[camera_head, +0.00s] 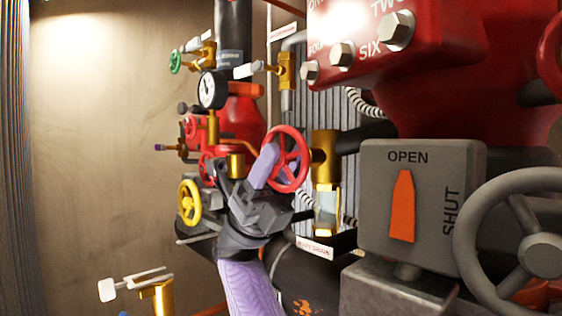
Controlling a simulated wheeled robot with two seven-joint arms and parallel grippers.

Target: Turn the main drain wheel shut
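A red handwheel (306,160) on a brass valve body (325,147) is in the middle of the head view. My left gripper is not in view.
A grey indicator box (421,170) marked OPEN and SHUT, with an orange pointer (402,206), stands at right beside a grey wheel (541,256). A yellow wheel (189,203) and a gauge (211,90) lie left of my gripper. The wall side at far left is clear.

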